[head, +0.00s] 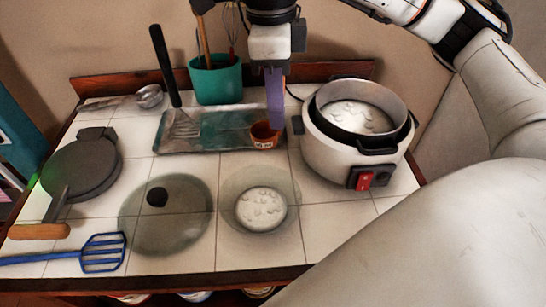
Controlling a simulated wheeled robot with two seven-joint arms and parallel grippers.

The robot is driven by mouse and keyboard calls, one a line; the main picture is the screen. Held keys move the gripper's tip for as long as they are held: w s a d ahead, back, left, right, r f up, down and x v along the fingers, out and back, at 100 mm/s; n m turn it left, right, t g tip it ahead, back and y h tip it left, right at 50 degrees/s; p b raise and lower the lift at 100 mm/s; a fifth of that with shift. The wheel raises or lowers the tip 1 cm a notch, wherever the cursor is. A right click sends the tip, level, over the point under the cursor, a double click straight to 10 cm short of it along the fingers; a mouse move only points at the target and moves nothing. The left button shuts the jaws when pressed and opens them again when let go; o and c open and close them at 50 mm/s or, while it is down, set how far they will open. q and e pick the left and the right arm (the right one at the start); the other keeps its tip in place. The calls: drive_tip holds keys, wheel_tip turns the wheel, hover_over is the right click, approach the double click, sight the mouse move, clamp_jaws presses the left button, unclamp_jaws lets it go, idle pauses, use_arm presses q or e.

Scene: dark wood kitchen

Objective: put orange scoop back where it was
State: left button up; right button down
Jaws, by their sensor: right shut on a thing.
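The orange scoop (264,136) shows at the right end of the green-grey tray (210,145). My right gripper (275,118) comes down from the top, its fingers shut on the scoop. The fingers hide part of the scoop, including where they grip it. I cannot tell whether the scoop touches the tray or hangs just above it. My left gripper is not in view.
A white rice cooker (335,148) stands close on the right. A teal utensil pot (217,84) is behind the tray, and a black-handled spatula (165,65) rises from the tray. A glass lid (180,225) and a clear bowl (290,205) lie in front.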

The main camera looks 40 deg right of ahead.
drive_tip(key=f+m, duration=0.2)
drive_tip(key=f, duration=0.1)
drive_tip(key=d+f+m, duration=0.1)
drive_tip(key=f+m, duration=0.2)
drive_tip(key=f+m+b, duration=0.1)
drive_tip(key=f+m, duration=0.1)
drive_tip(key=f, duration=0.1)
drive_tip(key=shift+s+d+f, duration=0.1)
drive_tip(key=shift+d+f, duration=0.05)
drive_tip(key=shift+d, duration=0.05)
drive_tip(key=shift+f, duration=0.1)
drive_tip(key=shift+f, duration=0.15)
drive_tip(key=c, duration=2)
unclamp_jaws()
wheel_tip(320, 180, up, 13)
drive_tip(key=shift+f+p, duration=0.2)
drive_tip(key=shift+p, duration=0.2)
